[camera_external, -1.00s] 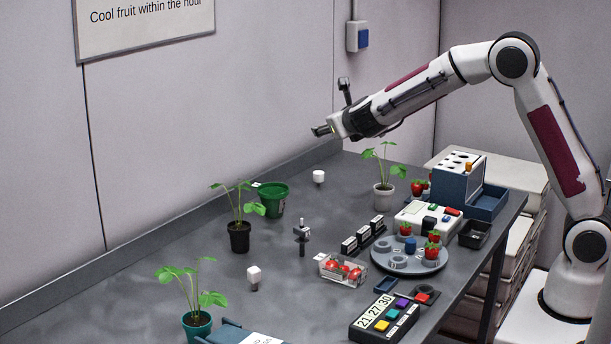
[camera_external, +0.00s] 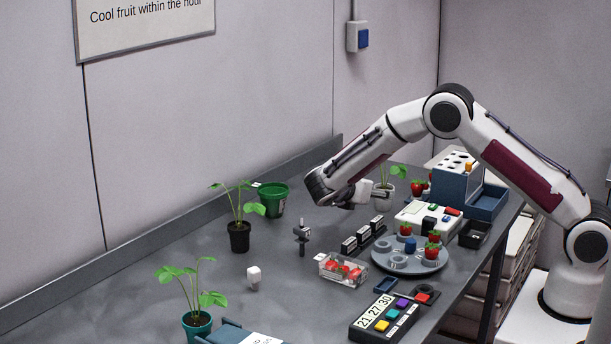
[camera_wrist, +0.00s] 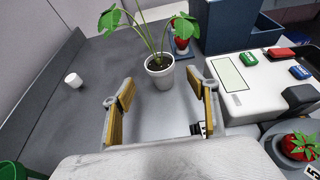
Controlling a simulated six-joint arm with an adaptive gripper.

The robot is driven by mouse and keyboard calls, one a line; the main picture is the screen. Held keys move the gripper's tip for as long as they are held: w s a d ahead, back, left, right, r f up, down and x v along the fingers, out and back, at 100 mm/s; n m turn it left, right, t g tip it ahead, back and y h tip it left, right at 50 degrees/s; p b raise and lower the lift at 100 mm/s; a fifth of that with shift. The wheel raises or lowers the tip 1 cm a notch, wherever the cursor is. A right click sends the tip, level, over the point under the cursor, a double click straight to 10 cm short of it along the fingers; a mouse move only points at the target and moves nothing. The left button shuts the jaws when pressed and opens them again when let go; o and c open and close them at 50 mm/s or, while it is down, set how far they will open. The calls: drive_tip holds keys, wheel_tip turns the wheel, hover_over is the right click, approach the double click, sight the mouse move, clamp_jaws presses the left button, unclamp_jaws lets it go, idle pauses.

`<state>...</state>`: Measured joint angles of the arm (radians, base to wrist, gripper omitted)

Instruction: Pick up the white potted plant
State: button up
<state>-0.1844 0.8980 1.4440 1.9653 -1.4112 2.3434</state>
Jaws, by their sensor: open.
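The white potted plant (camera_wrist: 159,74) stands upright on the grey table, with green leaves on thin stems. In the external view its pot (camera_external: 384,196) is partly hidden behind my wrist, and some leaves show above. My gripper (camera_wrist: 160,95) is open and empty, low over the table. In the wrist view its two yellow-padded fingers stand apart, with the white pot ahead between them and a little beyond the tips. In the external view my gripper (camera_external: 362,193) points right, towards the pot; whether it touches the pot cannot be told there.
A white device with a screen (camera_wrist: 240,85) stands close to the right of my gripper. A blue rack (camera_external: 455,180) is behind the plant. A round tray with strawberries (camera_external: 409,264) and black-potted plant (camera_external: 239,236) stand nearer the camera.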

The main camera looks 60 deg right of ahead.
sight(384, 187)
idle(0.3)
drive_tip(key=shift+x, duration=1.3)
drive_tip(key=shift+r+x, duration=0.15)
drive_tip(key=shift+x, duration=1.15)
drive_tip(key=shift+r+x, duration=0.1)
drive_tip(key=shift+x, duration=1.2)
drive_tip(key=shift+d, duration=0.1)
drive_tip(key=c, duration=1.3)
